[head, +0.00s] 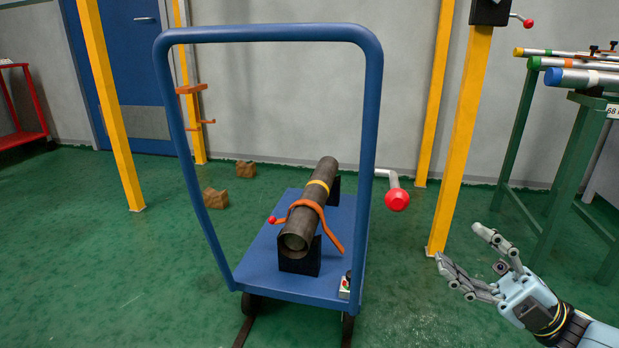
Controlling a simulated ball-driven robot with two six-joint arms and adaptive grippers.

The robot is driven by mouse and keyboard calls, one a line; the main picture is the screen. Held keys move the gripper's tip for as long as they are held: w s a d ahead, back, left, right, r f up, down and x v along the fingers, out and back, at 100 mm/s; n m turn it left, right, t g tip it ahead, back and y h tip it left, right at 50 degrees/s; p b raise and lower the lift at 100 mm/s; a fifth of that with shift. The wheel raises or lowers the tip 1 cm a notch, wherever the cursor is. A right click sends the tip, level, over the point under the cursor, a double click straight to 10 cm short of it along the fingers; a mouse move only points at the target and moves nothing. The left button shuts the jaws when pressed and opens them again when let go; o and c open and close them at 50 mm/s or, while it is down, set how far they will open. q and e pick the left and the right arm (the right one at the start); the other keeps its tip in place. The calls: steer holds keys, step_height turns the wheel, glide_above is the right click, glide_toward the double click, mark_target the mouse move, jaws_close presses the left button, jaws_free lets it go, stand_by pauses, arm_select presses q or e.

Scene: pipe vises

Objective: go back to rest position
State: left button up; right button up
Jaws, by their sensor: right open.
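My right gripper (462,262) is in the lower right of the head view, with its arm coming in from the right edge. Its fingers are spread open and hold nothing. It is to the right of the blue cart (262,262) and apart from it, in front of the foot of a yellow post (462,150). A dark pipe (318,190) with a yellow band lies on black supports on the cart, with an orange clamp (309,206) around it. My left gripper is not in view.
A crank with a red knob (397,199) shows just right of the cart's handle. A green rack (565,135) with several pipes stands at the right. Two brown blocks (215,198) lie on the green floor behind the cart.

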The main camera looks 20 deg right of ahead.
steer(key=s+a+f+m+t+h, duration=0.25)
steer(key=a+f+m+h, duration=0.35)
steer(key=f+m+h, duration=0.65)
steer(key=s+f+m+g+h, duration=0.7)
steer(key=s+f+m+g, duration=0.1)
steer(key=m+g, duration=0.2)
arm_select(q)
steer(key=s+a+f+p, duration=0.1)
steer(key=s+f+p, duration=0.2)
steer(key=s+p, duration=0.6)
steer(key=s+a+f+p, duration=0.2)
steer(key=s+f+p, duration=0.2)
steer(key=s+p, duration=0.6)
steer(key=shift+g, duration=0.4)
arm_select(e)
steer(key=s+d+f+m+g, duration=0.1)
steer(key=s+f+g, duration=0.2)
steer(key=s, duration=1.1)
steer(key=s+d+f+m+g, duration=0.2)
steer(key=s+f+g, duration=0.2)
steer(key=s, duration=1)
steer(key=shift+s+d+f+h, duration=0.15)
steer(key=shift+s+f+h, duration=0.2)
steer(key=shift+f, duration=0.6)
